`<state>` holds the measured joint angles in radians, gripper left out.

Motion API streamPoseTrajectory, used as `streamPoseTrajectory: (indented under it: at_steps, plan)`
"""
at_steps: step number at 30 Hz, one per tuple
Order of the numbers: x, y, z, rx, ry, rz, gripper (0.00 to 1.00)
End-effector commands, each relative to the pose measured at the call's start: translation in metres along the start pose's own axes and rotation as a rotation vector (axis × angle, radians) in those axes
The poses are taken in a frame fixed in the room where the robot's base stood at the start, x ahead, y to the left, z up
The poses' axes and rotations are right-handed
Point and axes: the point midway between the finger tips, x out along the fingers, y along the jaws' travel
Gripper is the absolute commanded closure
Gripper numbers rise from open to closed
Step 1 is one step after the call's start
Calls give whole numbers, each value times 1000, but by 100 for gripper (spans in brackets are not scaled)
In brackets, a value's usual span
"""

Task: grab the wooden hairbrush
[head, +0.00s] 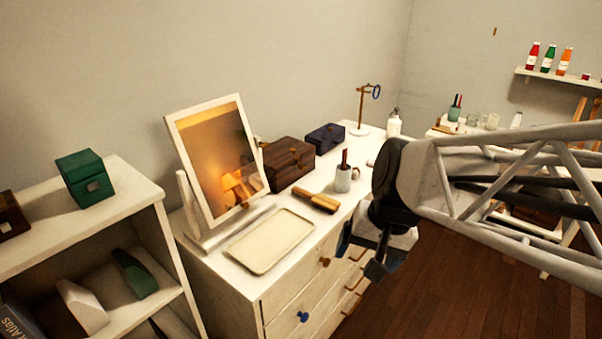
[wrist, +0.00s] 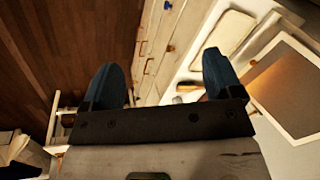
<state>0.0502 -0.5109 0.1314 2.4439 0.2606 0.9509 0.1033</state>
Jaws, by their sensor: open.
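The wooden hairbrush (head: 316,201) lies on top of the white dresser (head: 240,279), between a cream tray and a grey cup. Its dark bristle side and tan wood show in the head view. In the wrist view, a small tan piece (wrist: 188,87) beside the right finger may be the brush; most of it is hidden there. My gripper (head: 360,259) hangs in front of the dresser's drawer side, to the right of and apart from the brush. In the wrist view its two blue fingers (wrist: 160,85) are spread wide with nothing between them.
The cream tray (head: 270,240) and tilted mirror (head: 218,158) stand left of the brush. A brown box (head: 289,162) is behind it, and the cup (head: 343,178) with a handle in it is close by. Drawer knobs (head: 303,316) stick out below. Open floor lies right.

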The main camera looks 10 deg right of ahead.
Motion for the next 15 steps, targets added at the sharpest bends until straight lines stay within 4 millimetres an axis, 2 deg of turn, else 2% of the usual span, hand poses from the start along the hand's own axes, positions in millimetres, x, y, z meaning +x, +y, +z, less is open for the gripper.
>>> streamPoseTrajectory:
  at_steps: [15]
  plan:
    - [52, -41, -102, 529, -188, -298, 15]
